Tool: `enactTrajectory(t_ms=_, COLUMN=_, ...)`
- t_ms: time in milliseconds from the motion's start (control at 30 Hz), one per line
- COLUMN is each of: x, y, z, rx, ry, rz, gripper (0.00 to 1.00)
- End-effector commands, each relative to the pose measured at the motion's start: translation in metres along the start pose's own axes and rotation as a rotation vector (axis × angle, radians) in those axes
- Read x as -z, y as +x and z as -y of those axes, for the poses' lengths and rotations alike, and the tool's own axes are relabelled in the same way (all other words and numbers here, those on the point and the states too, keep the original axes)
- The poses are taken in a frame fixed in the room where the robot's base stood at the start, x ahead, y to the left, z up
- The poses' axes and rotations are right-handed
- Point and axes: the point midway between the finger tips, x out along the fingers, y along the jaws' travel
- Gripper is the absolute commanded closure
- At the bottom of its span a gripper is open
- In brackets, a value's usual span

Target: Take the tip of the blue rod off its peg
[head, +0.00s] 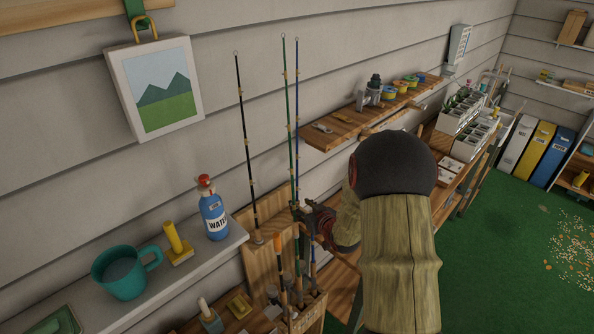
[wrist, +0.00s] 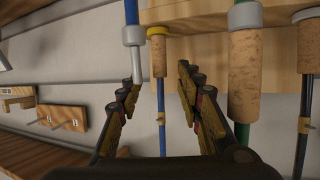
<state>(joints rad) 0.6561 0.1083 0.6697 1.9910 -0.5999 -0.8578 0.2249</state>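A thin blue rod (head: 297,100) stands upright in the head view, close beside a green rod (head: 285,100). In the wrist view a thin blue shaft (wrist: 161,135) shows below a cork grip with a yellow collar (wrist: 158,55). A thicker blue piece with a pale collar and grey metal end (wrist: 134,35) is at its left. I cannot tell which piece is the tip, and I cannot make out its peg. My gripper (wrist: 157,85) is open, with the blue shaft showing between its fingers; contact is not visible. In the head view my gripper (head: 316,220) is near the rods.
A black rod (head: 244,150) stands left. The wooden rack (head: 256,265) holds the rods. A wooden shelf (head: 335,137) is on the wall. Green floor (head: 490,265) is open at right.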

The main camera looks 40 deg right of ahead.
Motion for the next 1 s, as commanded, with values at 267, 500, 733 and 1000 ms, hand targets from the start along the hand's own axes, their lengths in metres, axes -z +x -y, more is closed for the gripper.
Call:
enactTrajectory(t_ms=267, x=-0.001, y=0.028, z=0.000, rx=0.001, ry=-0.001, rz=0.001, gripper=0.64)
enactTrajectory(t_ms=500, x=-0.001, y=0.028, z=0.000, rx=0.000, ry=-0.001, rz=0.001, gripper=0.64)
enactTrajectory(t_ms=733, x=-0.001, y=0.028, z=0.000, rx=0.000, ry=-0.001, rz=0.001, gripper=0.77)
enactTrajectory(t_ms=1000, x=-0.001, y=0.028, z=0.000, rx=0.000, ry=-0.001, rz=0.001, gripper=0.92)
